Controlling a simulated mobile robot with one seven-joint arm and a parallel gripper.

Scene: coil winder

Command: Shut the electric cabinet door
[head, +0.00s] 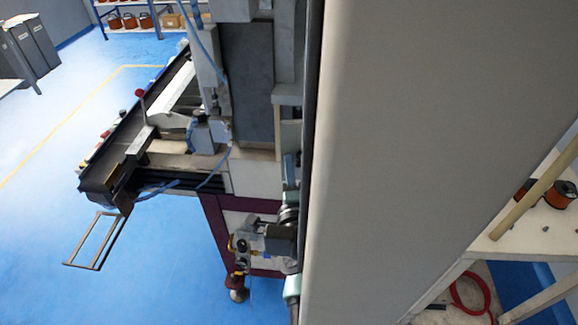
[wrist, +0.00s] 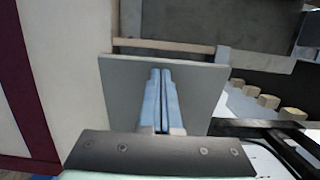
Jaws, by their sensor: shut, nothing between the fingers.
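A large pale grey panel (head: 430,130) fills the middle and right of the head view, very close and tilted. It looks like the electric cabinet door, but I cannot be sure. It stands out from the machine, and its left edge hides what lies behind. In the wrist view my gripper (wrist: 162,128) is shut and empty, its two fingers side by side. The fingers lie in front of a flat grey plate (wrist: 120,90); I cannot tell whether they touch it. My gripper is not clearly visible in the head view.
The coil winder's bed (head: 120,165) reaches left, with a wire frame (head: 95,240) at its end. A white workbench (head: 540,230) with orange spools stands at right. A red hose (head: 470,295) lies below it. Blue floor (head: 130,285) is open at left.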

